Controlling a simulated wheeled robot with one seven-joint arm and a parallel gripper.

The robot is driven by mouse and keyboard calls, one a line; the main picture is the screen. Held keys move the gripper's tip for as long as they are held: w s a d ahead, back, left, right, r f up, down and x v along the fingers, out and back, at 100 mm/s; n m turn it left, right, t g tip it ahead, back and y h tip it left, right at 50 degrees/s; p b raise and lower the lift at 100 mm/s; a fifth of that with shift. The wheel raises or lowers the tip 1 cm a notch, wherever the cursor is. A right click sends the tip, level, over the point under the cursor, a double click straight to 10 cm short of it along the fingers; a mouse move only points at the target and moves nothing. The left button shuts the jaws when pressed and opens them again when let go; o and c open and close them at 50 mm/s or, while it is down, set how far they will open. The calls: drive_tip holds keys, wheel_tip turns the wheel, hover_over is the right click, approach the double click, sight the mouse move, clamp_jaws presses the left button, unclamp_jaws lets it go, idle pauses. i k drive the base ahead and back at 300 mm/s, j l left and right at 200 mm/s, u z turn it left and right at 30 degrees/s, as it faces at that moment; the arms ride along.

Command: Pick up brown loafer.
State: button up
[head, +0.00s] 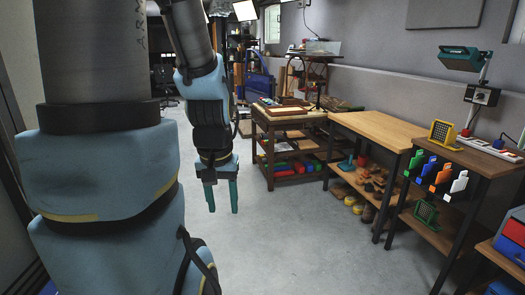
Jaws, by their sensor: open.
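My gripper (222,208) hangs pointing down over the open floor left of the middle, its two teal fingers apart with nothing between them. Several small brown, shoe-like items (373,186) sit on the lower shelves of the wooden-topped table to the right. They are too small for me to tell which one is the brown loafer. My gripper is well to the left of them and apart from them.
The wooden-topped table (378,128) stands right of the middle. A workbench (290,116) with red and green boxes stands behind it. A dark stand (470,155) with coloured tools is at the right. The grey floor (290,235) is clear in front.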

sight(296, 101)
drive_tip(key=i, duration=2.65)
drive_tip(key=i+l+u, duration=0.1)
drive_tip(key=i, duration=1.25)
drive_tip(key=i+l, duration=0.1)
drive_tip(key=i, duration=1.25)
